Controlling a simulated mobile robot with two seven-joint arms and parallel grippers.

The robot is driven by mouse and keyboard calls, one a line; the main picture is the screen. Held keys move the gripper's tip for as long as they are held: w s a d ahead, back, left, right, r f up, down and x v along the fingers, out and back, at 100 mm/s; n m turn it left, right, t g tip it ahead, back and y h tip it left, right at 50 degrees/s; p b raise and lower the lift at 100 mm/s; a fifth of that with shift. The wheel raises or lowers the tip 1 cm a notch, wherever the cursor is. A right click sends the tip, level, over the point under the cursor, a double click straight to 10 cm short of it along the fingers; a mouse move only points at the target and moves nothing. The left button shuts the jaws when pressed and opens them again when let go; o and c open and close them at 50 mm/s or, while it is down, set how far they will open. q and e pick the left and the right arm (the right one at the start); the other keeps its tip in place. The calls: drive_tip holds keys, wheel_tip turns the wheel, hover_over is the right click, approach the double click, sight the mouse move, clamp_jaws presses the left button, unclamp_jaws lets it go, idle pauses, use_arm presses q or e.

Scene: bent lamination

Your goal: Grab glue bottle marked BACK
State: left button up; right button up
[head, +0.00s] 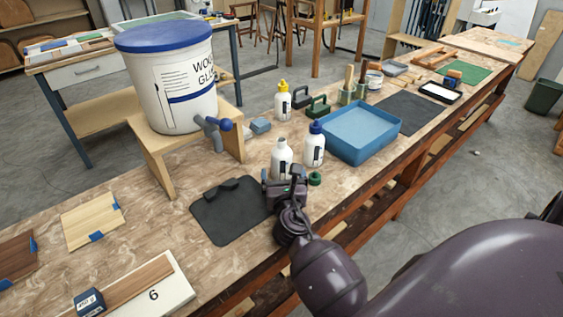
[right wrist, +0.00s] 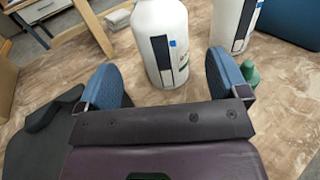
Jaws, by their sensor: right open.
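A white glue bottle (head: 281,160) with no coloured cap stands upright on the bench, just beyond my right gripper (head: 285,190). A blue-capped white bottle (head: 314,146) stands to its right, and a yellow-capped one (head: 282,101) farther back. I cannot read BACK on any label. In the right wrist view my right gripper (right wrist: 163,66) is open. The nearer bottle (right wrist: 160,38) shows in the gap between its blue fingers; I cannot tell whether it is inside the jaws. A second bottle (right wrist: 233,22) is just right. My left gripper is not in view.
A green cap (head: 315,179) lies right of the gripper; it also shows in the right wrist view (right wrist: 250,76). A blue tray (head: 360,133) is behind right. A dark mat (head: 222,215) lies left. A large glue bucket (head: 172,85) stands on a wooden stand (head: 155,165).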

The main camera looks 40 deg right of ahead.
sight(283, 166)
drive_tip(key=shift+w+d+r, duration=0.15)
drive_tip(key=shift+w+d, duration=0.2)
drive_tip(key=shift+w, duration=0.2)
drive_tip(key=shift+x, duration=2.05)
drive_tip(key=shift+d+r, duration=0.1)
drive_tip(key=shift+r, duration=0.05)
drive_tip(key=c, duration=1.1)
